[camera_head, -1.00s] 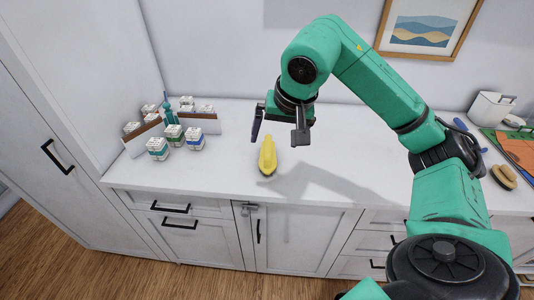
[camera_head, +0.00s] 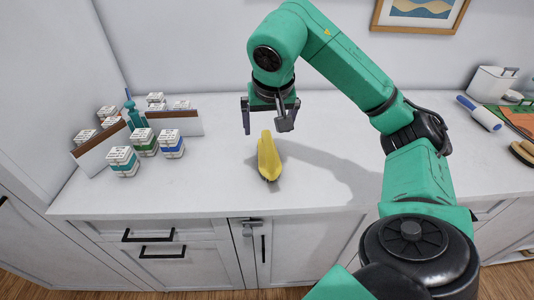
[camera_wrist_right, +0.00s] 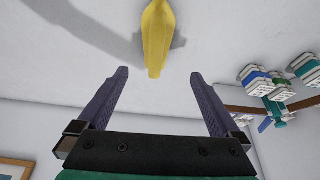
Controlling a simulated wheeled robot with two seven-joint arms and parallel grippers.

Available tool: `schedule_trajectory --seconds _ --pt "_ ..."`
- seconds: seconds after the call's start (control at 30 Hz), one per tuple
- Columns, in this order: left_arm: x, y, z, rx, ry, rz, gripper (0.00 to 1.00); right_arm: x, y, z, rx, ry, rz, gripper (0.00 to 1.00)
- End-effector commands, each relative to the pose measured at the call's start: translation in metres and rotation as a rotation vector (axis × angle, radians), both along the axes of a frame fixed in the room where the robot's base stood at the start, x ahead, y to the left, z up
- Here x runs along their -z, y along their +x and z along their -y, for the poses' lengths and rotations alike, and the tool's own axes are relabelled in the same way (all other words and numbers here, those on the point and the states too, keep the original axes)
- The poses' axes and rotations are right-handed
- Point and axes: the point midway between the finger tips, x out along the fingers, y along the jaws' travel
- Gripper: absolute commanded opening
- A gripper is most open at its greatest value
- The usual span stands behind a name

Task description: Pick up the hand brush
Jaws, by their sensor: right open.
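The yellow hand brush (camera_head: 268,160) lies on the white countertop near its front edge, its narrow end toward the wall. It also shows at the top of the right wrist view (camera_wrist_right: 157,38), partly cut off by the frame edge. My right gripper (camera_head: 266,122) is open and empty, above and just behind the brush. In the right wrist view, the fingertips (camera_wrist_right: 158,78) stand apart, with the brush's near end just beyond the gap between them. The brush is not between the fingers. My left gripper is not in view.
A lint roller (camera_head: 480,113), a white container (camera_head: 493,83) and brown oval items (camera_head: 524,151) are at right. The countertop (camera_head: 220,185) around the brush is clear.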

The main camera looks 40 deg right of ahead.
Motion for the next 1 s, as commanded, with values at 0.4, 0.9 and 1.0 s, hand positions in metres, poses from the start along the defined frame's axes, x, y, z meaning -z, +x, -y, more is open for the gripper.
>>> schedule_trajectory --seconds 0.4,0.9,1.0 --pt "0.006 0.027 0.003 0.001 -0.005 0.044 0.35 0.079 0.027 0.020 0.002 0.000 -0.005 1.00" --pt "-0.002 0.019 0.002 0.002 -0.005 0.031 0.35 0.125 0.044 0.037 -0.001 0.000 0.000 1.00" --pt "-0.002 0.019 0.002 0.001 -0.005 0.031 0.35 0.125 0.044 0.037 -0.001 0.000 0.000 0.69"
